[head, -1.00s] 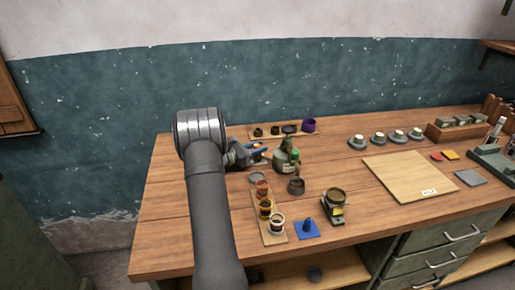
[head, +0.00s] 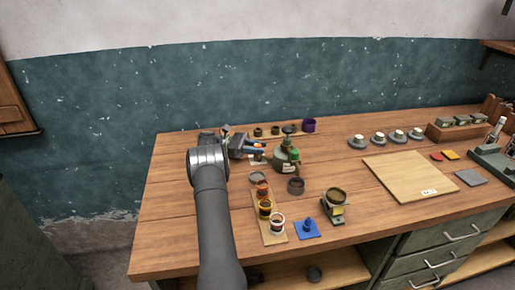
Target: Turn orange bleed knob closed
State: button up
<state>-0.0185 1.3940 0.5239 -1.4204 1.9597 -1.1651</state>
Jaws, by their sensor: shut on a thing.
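A dark green bottle-shaped unit (head: 286,160) with a dark round top, a pale label and a green part on its right stands at the back middle of the bench. My gripper (head: 266,150) reaches it from the left, with blue showing on its fingers. A small orange spot, which looks like the orange bleed knob (head: 267,146), shows between the fingertips at the unit's left side. The gripper is shut on it. The fingers and arm hide most of the knob, and its turn angle cannot be read.
A strip of small cups with a purple one (head: 309,125) stands behind the unit. In front are a dark cup (head: 296,186), a board of jars (head: 273,239), a blue block (head: 307,229) and a small stand (head: 335,206). A wooden board (head: 410,177) lies right.

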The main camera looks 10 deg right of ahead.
jog(key=shift+m+g, duration=0.4)
jog(key=o, duration=0.9)
jog(key=shift+o, duration=0.2)
jog(key=shift+n+t, duration=0.3)
jog(key=shift+t, duration=0.1)
